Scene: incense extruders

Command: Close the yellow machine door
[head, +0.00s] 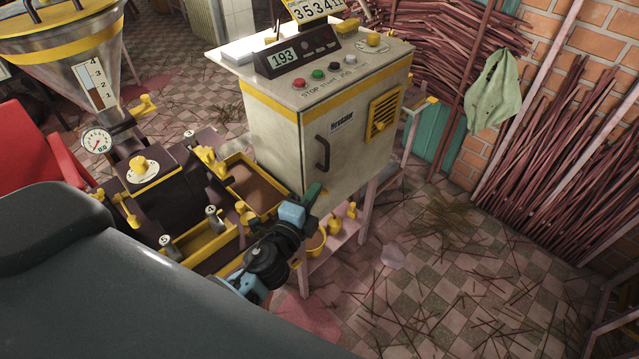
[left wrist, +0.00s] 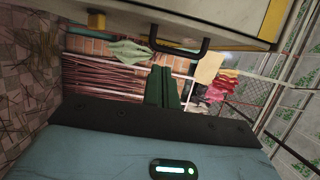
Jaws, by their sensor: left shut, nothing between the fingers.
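The pale machine cabinet (head: 270,140) with yellow trim stands at the centre of the head view. Its front door (head: 350,165) carries a dark handle (head: 322,153) and appears flush with the cabinet, though a small gap could not be made out. My left gripper (head: 313,191) is shut and empty, just below the handle in the picture and in front of the door's lower part. In the left wrist view my green fingers (left wrist: 163,87) are together, and the handle (left wrist: 185,47) and door face (left wrist: 220,18) lie beyond them, apart from the fingertips. My right gripper is not in view.
The dark extruder with yellow trays (head: 207,240) stands left of the cabinet. A low stand (head: 335,238) with yellow items is below it. Bundles of sticks (head: 570,160) lean on the brick wall at right. The tiled floor (head: 440,270) has scattered sticks.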

